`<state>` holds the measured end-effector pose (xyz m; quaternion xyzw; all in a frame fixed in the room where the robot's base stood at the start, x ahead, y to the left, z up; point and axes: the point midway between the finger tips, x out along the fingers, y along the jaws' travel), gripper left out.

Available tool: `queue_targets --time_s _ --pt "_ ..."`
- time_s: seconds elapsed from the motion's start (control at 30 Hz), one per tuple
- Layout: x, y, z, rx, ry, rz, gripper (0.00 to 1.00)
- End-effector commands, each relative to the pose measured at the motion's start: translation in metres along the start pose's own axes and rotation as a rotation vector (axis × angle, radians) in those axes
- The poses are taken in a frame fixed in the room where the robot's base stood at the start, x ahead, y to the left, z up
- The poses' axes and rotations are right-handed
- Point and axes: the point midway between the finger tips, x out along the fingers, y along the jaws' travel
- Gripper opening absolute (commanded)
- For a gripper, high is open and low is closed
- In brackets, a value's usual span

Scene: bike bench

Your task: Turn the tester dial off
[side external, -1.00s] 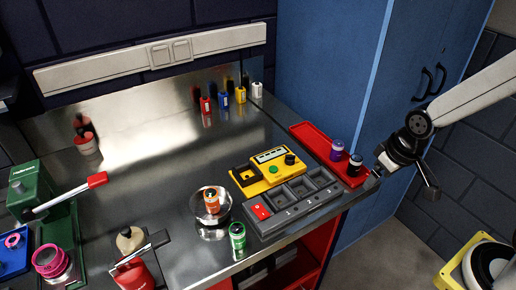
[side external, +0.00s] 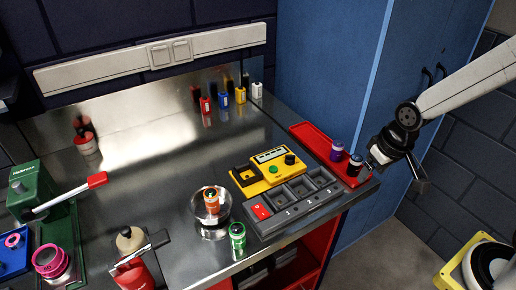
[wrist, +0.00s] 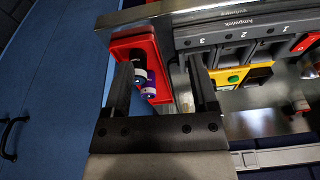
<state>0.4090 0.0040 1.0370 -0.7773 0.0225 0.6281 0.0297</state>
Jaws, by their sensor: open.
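The yellow tester (side external: 265,170) lies on the steel bench, with a display, a green button and a black dial (side external: 290,159) at its right end. In the wrist view part of the tester (wrist: 226,76) shows to the right of my gripper's right finger; I cannot make out the dial there. The dial's setting is too small to read. My gripper (side external: 373,166) is open and empty beside the right end of the red tray, to the right of the tester. In the wrist view my gripper (wrist: 160,68) has its fingers apart, with the tray's batteries seen between them.
The red tray (side external: 309,133) holds a purple battery (side external: 337,150) and a dark battery (side external: 355,165). A grey slotted charger (side external: 292,201) lies in front of the tester. An orange battery (side external: 211,198) stands on a round dish; a green one (side external: 237,238) stands nearby. A blue cabinet (side external: 325,80) stands behind.

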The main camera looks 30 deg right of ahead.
Motion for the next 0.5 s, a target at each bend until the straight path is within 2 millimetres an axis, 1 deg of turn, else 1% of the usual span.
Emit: queue_targets --time_s 0.17,0.3,0.5 --pt "0.002 -0.011 -0.034 0.135 -0.036 0.003 0.75" --pt "0.004 -0.023 -0.065 0.277 -0.073 0.013 0.75" --pt "0.009 -0.043 -0.107 0.486 -0.125 0.042 0.75"
